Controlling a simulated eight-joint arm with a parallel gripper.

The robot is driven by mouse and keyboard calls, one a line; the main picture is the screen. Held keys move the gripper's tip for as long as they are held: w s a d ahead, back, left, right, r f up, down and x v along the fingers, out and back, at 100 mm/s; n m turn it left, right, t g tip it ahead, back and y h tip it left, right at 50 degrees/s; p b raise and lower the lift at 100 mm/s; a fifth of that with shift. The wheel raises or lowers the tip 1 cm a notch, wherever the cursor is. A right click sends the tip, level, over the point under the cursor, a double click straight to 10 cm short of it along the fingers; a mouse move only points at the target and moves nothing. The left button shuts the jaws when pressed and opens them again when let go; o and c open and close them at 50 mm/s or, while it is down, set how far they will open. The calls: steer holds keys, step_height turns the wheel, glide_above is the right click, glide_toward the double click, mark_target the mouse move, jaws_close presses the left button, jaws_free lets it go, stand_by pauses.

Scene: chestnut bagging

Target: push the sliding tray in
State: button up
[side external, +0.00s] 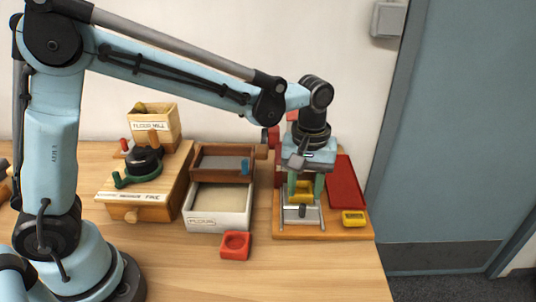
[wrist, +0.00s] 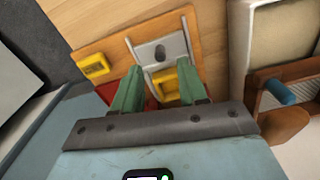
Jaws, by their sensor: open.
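The sliding tray looks to be the grey metal plate (side external: 301,221) with a dark knob, between two pale rails at the front of a wooden board; it also shows in the wrist view (wrist: 147,48). A yellow part (side external: 302,196) lies directly behind it and shows between my fingers in the wrist view (wrist: 167,82). My gripper (side external: 305,188) points down over the rails, its green fingers open, one on each side of the yellow part; it shows too in the wrist view (wrist: 162,75). I cannot tell whether the fingers touch anything. The gripper hides the rear of the rails.
A yellow box (side external: 354,218) sits at the board's front right corner (wrist: 92,65), near a red panel (side external: 345,183). To the left stand a white flour bin (side external: 205,222), a brown tray (side external: 197,165) and the flour mill (side external: 156,127).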

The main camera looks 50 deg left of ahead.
mark_target(303, 204)
steer(key=shift+f, duration=2.55)
jaws_close()
